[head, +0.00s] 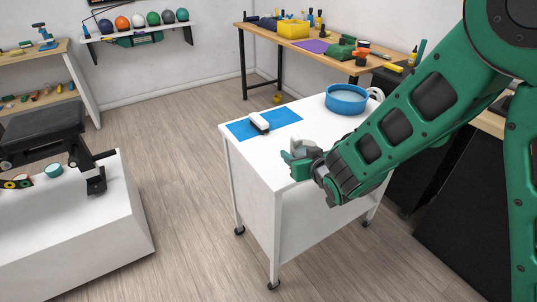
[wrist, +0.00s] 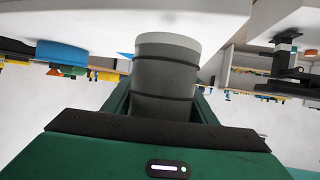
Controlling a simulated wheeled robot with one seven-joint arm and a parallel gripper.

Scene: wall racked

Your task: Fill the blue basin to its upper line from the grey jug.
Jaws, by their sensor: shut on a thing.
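The blue basin (head: 346,106) stands at the back right of the white cart's top. Its inside looks blue; I cannot make out a water level or the upper line. It also shows as a blue shape at the upper left of the wrist view (wrist: 60,53). My gripper (head: 299,160) is at the cart's front edge, in front of the basin and apart from it. It is shut on the grey jug (wrist: 166,75), which has dark bands and a paler end. In the head view the jug (head: 299,145) is partly hidden by the fingers. Its contents are hidden.
The white cart (head: 295,145) also bears a blue mat (head: 282,117) with a small white and dark object (head: 259,122) on it. A white rounded thing (head: 376,94) is beside the basin, partly behind my arm. A workbench (head: 315,45) with tools stands behind.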

